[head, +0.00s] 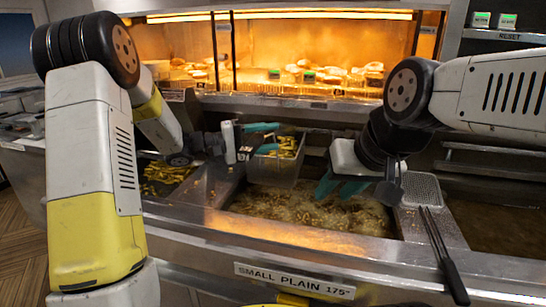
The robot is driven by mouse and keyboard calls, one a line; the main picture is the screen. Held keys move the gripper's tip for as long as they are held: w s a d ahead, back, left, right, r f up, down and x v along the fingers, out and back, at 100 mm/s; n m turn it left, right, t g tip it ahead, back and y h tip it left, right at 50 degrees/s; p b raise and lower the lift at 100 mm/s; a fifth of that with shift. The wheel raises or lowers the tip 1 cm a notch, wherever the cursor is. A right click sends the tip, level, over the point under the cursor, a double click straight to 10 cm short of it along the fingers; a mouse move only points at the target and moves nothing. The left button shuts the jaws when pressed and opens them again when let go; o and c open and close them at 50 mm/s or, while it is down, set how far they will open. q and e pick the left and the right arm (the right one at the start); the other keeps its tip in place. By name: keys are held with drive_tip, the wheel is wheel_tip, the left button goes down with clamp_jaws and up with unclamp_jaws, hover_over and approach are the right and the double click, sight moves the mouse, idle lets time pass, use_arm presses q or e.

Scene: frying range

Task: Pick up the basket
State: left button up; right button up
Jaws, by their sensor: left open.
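A wire basket (272,172) with yellow fries in it is at the middle of the head view, over the left part of a fryer vat (232,205) of bubbling oil. My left gripper (264,138) reaches in from the left. Its teal fingers are apart at the basket's upper left rim; whether they touch it I cannot tell. My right gripper (338,188) is to the right of the basket, pointing down over the oil. Its teal fingers are apart with nothing seen between them. The basket's handle cannot be made out.
More fries lie in another vat (165,172) at the left. Tongs (445,258) with a black handle lie on the right of the front ledge. A lit food shelf (290,88) stands behind. A label (294,281) reads "SMALL PLAIN 175°".

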use_arm(q)
clamp_jaws()
idle(1.4)
